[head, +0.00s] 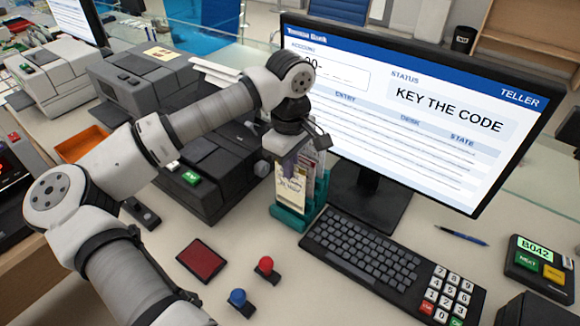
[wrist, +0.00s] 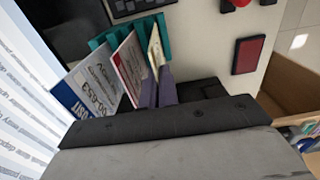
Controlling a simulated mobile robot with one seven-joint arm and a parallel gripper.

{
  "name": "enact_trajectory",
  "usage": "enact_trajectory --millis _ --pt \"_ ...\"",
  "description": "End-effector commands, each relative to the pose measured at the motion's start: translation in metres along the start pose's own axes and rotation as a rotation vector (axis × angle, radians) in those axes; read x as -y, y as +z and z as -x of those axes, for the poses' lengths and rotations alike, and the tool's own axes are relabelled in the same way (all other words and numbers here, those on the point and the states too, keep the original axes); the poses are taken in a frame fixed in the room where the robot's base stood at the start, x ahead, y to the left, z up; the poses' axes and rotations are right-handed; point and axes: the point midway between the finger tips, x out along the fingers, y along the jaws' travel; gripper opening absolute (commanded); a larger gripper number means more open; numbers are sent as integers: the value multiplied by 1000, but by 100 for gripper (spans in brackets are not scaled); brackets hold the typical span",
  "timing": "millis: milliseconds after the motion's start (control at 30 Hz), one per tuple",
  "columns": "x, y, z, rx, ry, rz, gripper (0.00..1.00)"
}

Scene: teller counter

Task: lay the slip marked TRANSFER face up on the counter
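Several paper slips stand upright in a teal rack (head: 290,220) beside the monitor; the rack also shows in the wrist view (wrist: 162,36). In the wrist view they are a blue-edged slip (wrist: 84,92), a red-edged slip (wrist: 128,66) and a cream slip (wrist: 154,48). The cream slip is nearest in the head view (head: 291,190). I cannot read TRANSFER on any of them. My gripper (head: 288,168) points down at the top of the rack. In the wrist view its two purple fingers (wrist: 158,84) stand slightly apart, with the cream slip's top edge between them.
A monitor (head: 420,105) reading "KEY THE CODE" stands behind the rack. A keyboard (head: 365,255) lies right of it, and a black printer (head: 212,175) stands left. A red pad (head: 201,260), a red knob (head: 266,265) and a blue knob (head: 238,298) are in front. Bare counter lies between them.

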Motion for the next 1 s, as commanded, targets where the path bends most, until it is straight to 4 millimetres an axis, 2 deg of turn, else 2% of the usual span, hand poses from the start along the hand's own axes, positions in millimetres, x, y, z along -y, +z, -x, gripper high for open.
enact_trajectory --millis 1000 --pt "0 0 53 -1 0 0 0"
